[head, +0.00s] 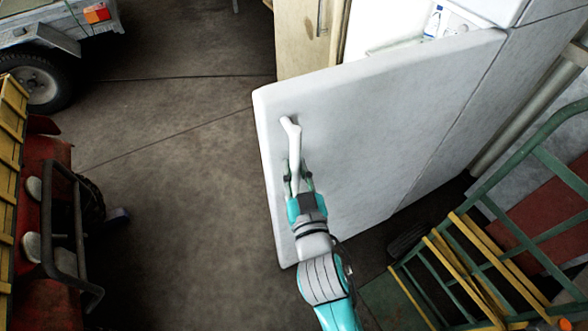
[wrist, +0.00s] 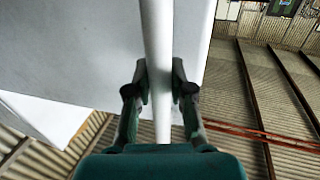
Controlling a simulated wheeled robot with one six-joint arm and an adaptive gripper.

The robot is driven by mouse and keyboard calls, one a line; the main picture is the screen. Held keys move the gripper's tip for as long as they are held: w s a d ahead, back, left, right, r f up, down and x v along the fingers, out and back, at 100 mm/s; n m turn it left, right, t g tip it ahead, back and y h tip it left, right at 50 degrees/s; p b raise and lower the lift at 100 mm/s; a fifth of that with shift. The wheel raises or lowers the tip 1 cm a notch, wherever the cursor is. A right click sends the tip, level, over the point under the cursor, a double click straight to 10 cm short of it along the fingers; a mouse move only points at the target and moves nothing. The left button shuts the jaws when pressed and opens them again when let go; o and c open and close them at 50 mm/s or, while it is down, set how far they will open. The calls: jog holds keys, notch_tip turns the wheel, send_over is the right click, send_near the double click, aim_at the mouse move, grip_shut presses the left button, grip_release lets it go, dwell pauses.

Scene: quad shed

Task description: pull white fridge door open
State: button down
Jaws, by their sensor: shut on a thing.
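The white fridge door (head: 375,125) stands part-way open in the head view, swung out from the white fridge body (head: 530,75). Its white bar handle (head: 291,130) runs up and down near the door's left edge. My gripper (head: 298,170) is shut on the handle, with one finger on each side of it. In the wrist view my gripper (wrist: 159,82) clasps the handle (wrist: 158,35), and the door (wrist: 80,50) fills the upper left. Part of the inside of the fridge shows above the door's top edge, with a small blue and white item (head: 433,20).
A green and yellow metal frame (head: 480,250) stands at the lower right, close to my arm. A red machine with a dark bar (head: 65,230) is at the left, and a trailer wheel (head: 35,80) is at the upper left. The concrete floor (head: 180,190) left of the door is clear.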

jog(key=shift+s+d, duration=0.15)
jog(key=shift+d, duration=0.05)
jog(key=c, duration=1)
grip_release()
jog(key=v, duration=1.2)
